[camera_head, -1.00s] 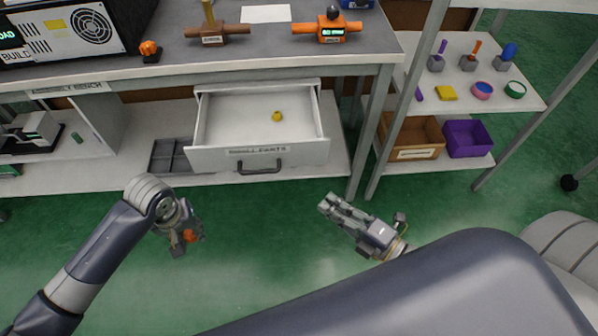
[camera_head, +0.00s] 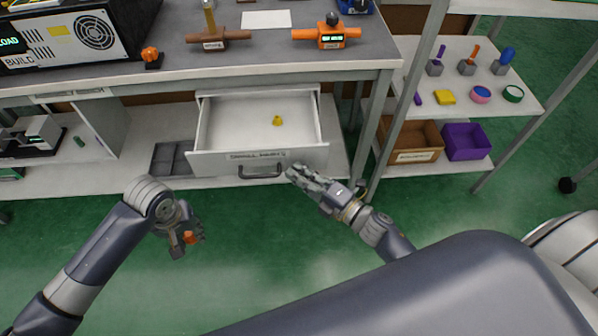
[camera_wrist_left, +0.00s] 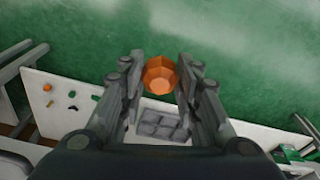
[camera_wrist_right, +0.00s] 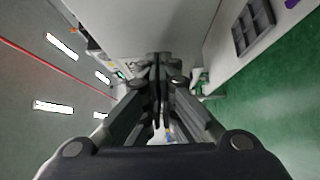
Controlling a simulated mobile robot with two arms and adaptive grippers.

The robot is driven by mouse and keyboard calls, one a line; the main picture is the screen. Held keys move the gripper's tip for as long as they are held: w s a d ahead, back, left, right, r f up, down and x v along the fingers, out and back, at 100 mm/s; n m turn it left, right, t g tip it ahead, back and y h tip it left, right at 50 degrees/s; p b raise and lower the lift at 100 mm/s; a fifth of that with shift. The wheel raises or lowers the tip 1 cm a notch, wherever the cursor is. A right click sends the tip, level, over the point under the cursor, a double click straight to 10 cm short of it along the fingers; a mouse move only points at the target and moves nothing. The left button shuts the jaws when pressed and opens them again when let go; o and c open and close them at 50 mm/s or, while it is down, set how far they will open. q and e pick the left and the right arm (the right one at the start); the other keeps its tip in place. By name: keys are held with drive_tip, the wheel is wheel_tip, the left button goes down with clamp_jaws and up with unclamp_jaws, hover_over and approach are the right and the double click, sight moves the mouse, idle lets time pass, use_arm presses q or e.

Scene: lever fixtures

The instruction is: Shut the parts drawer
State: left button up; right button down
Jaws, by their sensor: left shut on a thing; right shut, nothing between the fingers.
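The parts drawer (camera_head: 219,160) is pulled out under the bench, with its dark handle (camera_head: 262,172) on the labelled front. A small yellow thing (camera_head: 277,121) lies inside it. My right gripper (camera_head: 292,172) is shut and empty, with its tips close to the drawer front, right of the handle. I cannot tell whether they touch it. In the right wrist view the shut fingers (camera_wrist_right: 158,65) point at a pale surface. My left gripper (camera_head: 186,245) is shut on an orange faceted piece (camera_wrist_left: 159,75), low over the floor at the left and away from the drawer.
The bench top (camera_head: 270,50) above carries lever fixtures, including an orange one (camera_head: 326,35). A grey divided tray (camera_head: 171,158) lies on the lower shelf left of the drawer. A rack at right holds a brown bin (camera_head: 416,142) and a purple bin (camera_head: 466,141). Green floor in front is clear.

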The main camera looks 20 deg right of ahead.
sight(294, 124)
drive_tip(key=shift+w, duration=0.1)
